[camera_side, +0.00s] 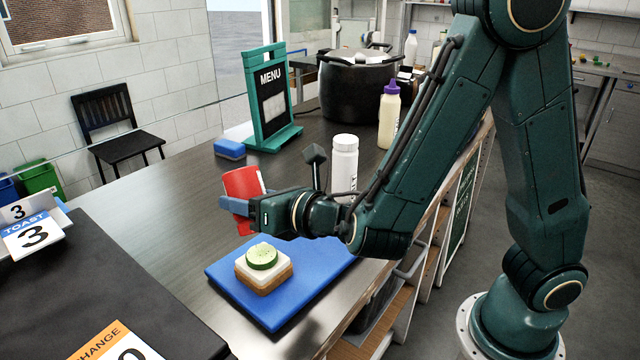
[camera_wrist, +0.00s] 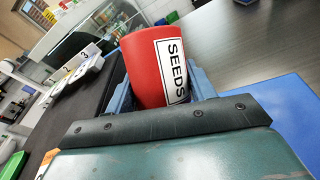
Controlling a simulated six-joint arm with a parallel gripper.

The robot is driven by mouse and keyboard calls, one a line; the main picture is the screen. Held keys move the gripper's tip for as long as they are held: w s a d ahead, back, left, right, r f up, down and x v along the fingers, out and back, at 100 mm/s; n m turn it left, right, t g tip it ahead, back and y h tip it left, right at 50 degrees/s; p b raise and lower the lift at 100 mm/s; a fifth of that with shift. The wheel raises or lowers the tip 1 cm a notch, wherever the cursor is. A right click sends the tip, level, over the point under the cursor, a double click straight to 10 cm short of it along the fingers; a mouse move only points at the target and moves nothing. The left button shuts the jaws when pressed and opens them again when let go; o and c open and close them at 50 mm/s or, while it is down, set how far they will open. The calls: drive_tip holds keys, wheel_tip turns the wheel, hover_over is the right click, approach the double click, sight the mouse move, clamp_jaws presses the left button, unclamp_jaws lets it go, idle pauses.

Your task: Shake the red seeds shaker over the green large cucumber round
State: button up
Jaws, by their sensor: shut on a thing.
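The red seeds shaker (camera_side: 242,184) is held in my gripper (camera_side: 240,204), tilted, above the far left part of the blue board. In the wrist view the red shaker (camera_wrist: 150,62) shows its white SEEDS label between the blue fingers of my gripper (camera_wrist: 160,85), which is shut on it. The green large cucumber round (camera_side: 262,256) lies on top of a white-topped square of bread (camera_side: 264,278). That stack sits on the blue board (camera_side: 278,315), below and slightly right of the shaker in the side view. The round is not visible in the wrist view.
A white bottle (camera_side: 344,165) stands behind my wrist. A menu stand (camera_side: 270,105), a blue sponge (camera_side: 230,149), a large dark pot (camera_side: 355,90) and a purple-capped bottle (camera_side: 389,115) stand further back. A black surface with a TOAST 3 card (camera_side: 33,236) lies left.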

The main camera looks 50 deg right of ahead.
sight(250, 182)
drive_tip(key=shift+r, duration=1.75)
drive_tip(key=shift+f, duration=0.1)
drive_tip(key=shift+f, duration=1.7)
drive_tip(key=shift+r, duration=0.15)
drive_tip(key=shift+r, duration=1.65)
drive_tip(key=shift+f, duration=1.8)
drive_tip(key=shift+r, duration=0.1)
drive_tip(key=shift+r, duration=1.7)
